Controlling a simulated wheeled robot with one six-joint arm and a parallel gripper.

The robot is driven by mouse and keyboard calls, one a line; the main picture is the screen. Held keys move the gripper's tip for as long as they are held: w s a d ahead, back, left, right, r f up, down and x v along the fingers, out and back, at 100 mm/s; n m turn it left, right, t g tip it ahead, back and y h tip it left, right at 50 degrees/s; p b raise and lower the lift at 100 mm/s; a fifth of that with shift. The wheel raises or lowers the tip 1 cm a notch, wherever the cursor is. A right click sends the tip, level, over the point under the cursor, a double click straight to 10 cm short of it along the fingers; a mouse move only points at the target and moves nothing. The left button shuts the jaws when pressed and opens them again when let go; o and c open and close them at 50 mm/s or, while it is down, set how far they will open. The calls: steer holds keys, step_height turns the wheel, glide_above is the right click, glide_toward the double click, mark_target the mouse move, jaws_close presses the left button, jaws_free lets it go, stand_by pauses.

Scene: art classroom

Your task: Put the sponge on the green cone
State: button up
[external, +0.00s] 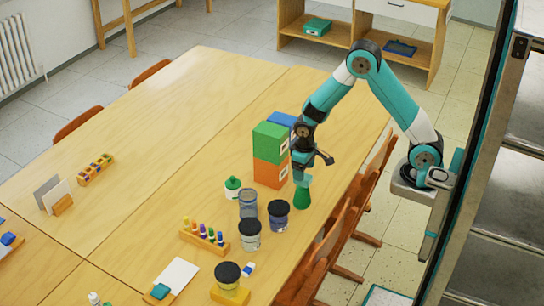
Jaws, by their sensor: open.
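A dark green cone (302,198) stands upright near the table's right edge. A small pale teal block (302,178) rests at the cone's top; it looks like the sponge, though it is small in this view. My gripper (318,162) is open just above the block and cone, with its dark fingers apart. The block appears below the fingers and not gripped. I cannot tell whether a finger touches it.
Stacked green (271,142) and orange (269,173) boxes and a blue box (282,121) stand close behind-left of my gripper. Chairs (330,235) line the right edge.

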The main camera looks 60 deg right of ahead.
step_height(320, 180, up, 8)
steer(key=s+a+r+n+y, duration=0.1)
steer(key=s+a+r+n, duration=0.1)
steer(key=s, duration=0.5)
steer(key=s+a+r+n+y, duration=0.1)
steer(key=s+a+r+n, duration=0.1)
steer(key=s+r, duration=0.3)
steer(key=s+a+r+n+y, duration=0.2)
steer(key=s+a+r+n, duration=0.1)
steer(key=s, duration=0.6)
steer(key=shift+s+a+r, duration=0.15)
steer(key=shift+a+r, duration=0.15)
steer(key=shift+r, duration=0.25)
